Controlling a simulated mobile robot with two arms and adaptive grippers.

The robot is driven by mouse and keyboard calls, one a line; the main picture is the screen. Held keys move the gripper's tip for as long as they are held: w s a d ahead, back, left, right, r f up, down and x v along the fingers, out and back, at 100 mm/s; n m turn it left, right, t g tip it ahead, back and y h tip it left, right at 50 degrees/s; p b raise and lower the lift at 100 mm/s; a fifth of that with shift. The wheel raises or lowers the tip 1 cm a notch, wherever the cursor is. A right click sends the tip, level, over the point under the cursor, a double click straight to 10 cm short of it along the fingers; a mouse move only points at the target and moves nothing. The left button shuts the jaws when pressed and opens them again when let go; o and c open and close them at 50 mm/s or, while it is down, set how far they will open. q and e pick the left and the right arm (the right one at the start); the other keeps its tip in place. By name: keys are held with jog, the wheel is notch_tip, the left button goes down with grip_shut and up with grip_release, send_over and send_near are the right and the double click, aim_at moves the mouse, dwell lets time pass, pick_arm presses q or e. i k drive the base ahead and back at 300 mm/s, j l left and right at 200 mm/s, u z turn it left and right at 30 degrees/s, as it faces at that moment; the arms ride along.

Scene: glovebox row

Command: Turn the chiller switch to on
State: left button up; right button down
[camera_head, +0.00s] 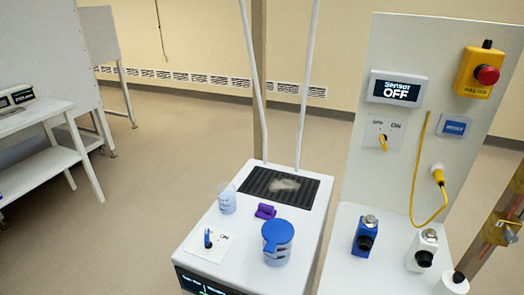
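A white box-shaped unit (243,245) stands at the lower middle, with a dark lit display (200,284) on its front. On its top is a white plate with a blue switch knob (208,238); the knob's lever points roughly away from me, and the plate's marks are too small to read. A second switch, with a yellow knob (384,143), sits on the upright panel between OFF and ON labels. I cannot tell for certain which switch is the chiller's. Neither of my grippers is in view.
The unit carries a beaker (227,201), a purple piece (265,211), a blue-lidded jug (277,243) and a dark grate (281,187). The panel (411,50) holds a "Sensor OFF" display (397,89), a red stop button (486,75) and a yellow cable (418,170). Open floor lies left.

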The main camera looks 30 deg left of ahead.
aim_at(206, 231)
jog(key=k+u, duration=0.1)
jog(key=u, duration=1.15)
